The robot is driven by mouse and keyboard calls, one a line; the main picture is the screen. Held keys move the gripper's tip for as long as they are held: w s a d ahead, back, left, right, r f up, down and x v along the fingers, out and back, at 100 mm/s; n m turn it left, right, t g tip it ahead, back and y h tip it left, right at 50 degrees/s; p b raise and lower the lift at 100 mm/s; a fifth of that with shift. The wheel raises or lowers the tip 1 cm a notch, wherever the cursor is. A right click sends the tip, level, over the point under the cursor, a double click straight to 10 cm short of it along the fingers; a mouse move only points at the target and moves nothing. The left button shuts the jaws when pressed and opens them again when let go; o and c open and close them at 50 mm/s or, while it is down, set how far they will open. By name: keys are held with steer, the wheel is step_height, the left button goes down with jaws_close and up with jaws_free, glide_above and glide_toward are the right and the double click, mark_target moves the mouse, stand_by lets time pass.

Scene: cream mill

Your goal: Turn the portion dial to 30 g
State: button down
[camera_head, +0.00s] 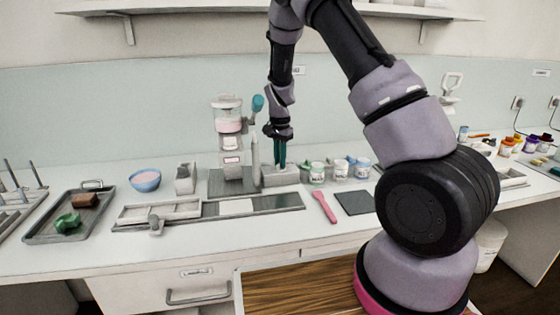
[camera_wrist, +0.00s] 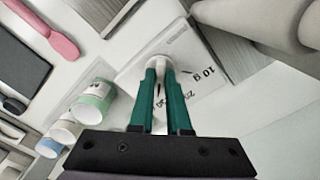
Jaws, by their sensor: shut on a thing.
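The portion dial shows in the wrist view as a small pale knob (camera_wrist: 160,62) on a white plate (camera_wrist: 205,100) with printed marks. "10 g" reads to the right of my fingers and a "20" mark lies below it. Further marks are partly hidden behind my fingers. My gripper (camera_wrist: 161,75), with two green fingers, points down and is shut on the knob. Which mark the knob points to cannot be told. In the head view my gripper (camera_head: 279,163) stands over the white dial box (camera_head: 281,178), beside the mill (camera_head: 229,140).
Several labelled jars (camera_head: 317,172) stand right of the dial. A pink spatula (camera_head: 325,207) and a dark square mat (camera_head: 354,202) lie in front of them. A blue bowl (camera_head: 145,180) and a grey tray (camera_head: 70,215) with a green and a brown piece are at left.

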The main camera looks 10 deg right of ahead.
steer(key=c, duration=0.9)
jaws_free()
step_height(320, 180, up, 11)
steer(key=shift+f, duration=0.1)
steer(key=s+d+r+n+t+y, duration=0.1)
steer(key=s+d+r+t, duration=0.1)
steer(key=s+r, duration=0.6)
steer(key=s+d+r+n+t+y, duration=0.1)
steer(key=s+d+r+y, duration=0.15)
steer(key=s+r, duration=0.55)
steer(key=s+r+n+t, duration=0.1)
steer(key=s+r, duration=0.1)
steer(key=s, duration=0.3)
steer(key=s+d+r+n+t+h, duration=0.1)
steer(key=s+r, duration=0.1)
steer(key=s, duration=0.2)
steer(key=s+d+r+n+t, duration=0.1)
steer(key=s+r+t, duration=0.1)
steer(key=s, duration=0.3)
steer(key=shift+s+r+h, duration=0.25)
steer(key=shift+s+r, duration=0.1)
steer(key=shift+r, duration=0.1)
